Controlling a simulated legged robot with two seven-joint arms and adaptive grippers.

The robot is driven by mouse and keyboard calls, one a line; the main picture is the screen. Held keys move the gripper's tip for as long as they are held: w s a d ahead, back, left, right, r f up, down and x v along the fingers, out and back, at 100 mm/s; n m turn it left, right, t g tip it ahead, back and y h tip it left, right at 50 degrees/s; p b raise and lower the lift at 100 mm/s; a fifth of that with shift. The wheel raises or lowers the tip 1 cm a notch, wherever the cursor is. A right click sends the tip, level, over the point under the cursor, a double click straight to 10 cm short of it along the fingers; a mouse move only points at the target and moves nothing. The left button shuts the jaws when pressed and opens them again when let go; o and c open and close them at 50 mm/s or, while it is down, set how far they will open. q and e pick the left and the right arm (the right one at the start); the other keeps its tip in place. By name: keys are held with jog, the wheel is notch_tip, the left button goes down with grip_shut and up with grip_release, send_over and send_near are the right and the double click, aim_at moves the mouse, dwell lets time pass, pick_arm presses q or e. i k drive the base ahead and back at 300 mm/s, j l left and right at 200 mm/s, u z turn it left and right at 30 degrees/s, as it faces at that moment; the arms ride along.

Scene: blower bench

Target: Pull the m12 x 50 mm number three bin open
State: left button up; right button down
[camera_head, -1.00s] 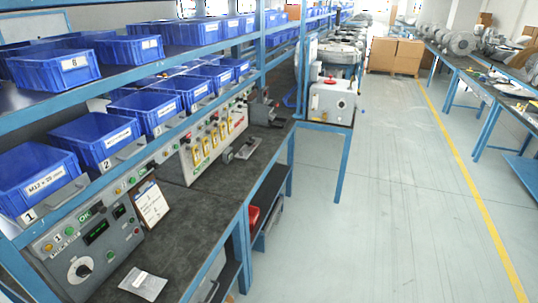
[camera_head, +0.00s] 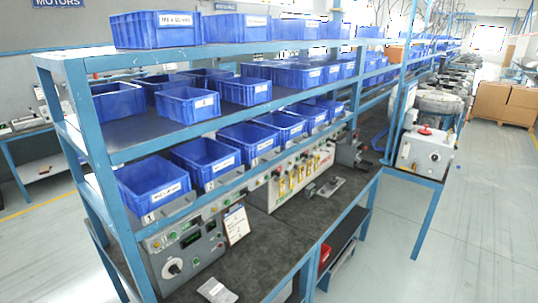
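The number three bin (camera_head: 248,144) is a blue open-topped bin with a white label on its front. It is the third from the left in the lower row on the blue rack, behind a grey front rail with handles. Its label is too small to read. The number one bin (camera_head: 153,188) and number two bin (camera_head: 206,160) stand to its left in the same row. The number three bin sits in line with its neighbours. Neither of my grippers is in view.
The blue rack (camera_head: 103,115) carries more blue bins on shelves above. Below the row are control panels (camera_head: 187,246), a white card (camera_head: 236,224) and a dark worktop (camera_head: 262,255). A grey machine (camera_head: 424,152) stands to the right. The floor (camera_head: 440,255) at the right is clear.

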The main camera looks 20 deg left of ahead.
aim_at(257, 146)
jog(key=u, duration=0.2)
jog(key=i+l+u, duration=0.25)
jog(key=u, duration=0.15)
jog(key=i+l+u, duration=0.35)
jog(key=k+l, duration=0.05)
